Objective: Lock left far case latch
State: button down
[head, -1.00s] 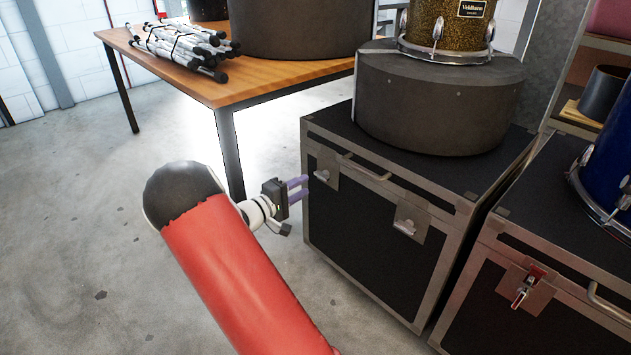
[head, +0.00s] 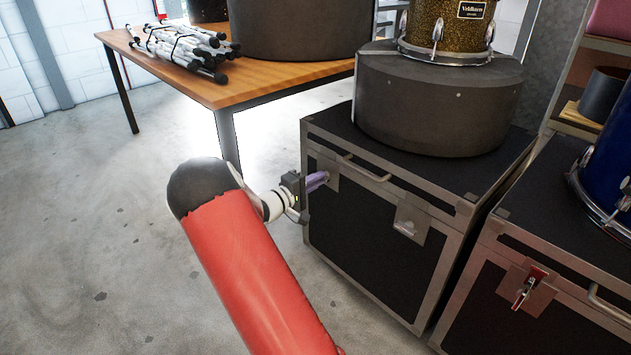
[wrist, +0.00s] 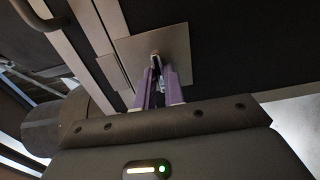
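The left case (head: 375,245) is black with metal edges and carries two latches on its front. Its far latch (head: 331,168), at the left end, is partly covered by my gripper (head: 326,178). In the wrist view the latch plate (wrist: 172,45) is flat and grey, with a small part standing out from it. The purple fingers of my gripper (wrist: 159,75) are close together on either side of that part, with a bit of metal between them. They appear shut on it. The near latch (head: 408,222) of this case stands free to the right.
A case handle (head: 365,168) lies between the two latches. A grey drum case (head: 440,105) with a gold drum stands on top. Another case (head: 500,305) with a red-marked latch (head: 527,288) is at the right. A wooden table (head: 270,82) stands behind; the floor at left is clear.

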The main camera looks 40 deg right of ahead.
jog(key=shift+n, duration=0.4)
jog(key=shift+n+p, duration=5.25)
jog(key=shift+n, duration=3.75)
jog(key=c, duration=1.5)
grip_release()
jog(key=shift+a, duration=0.1)
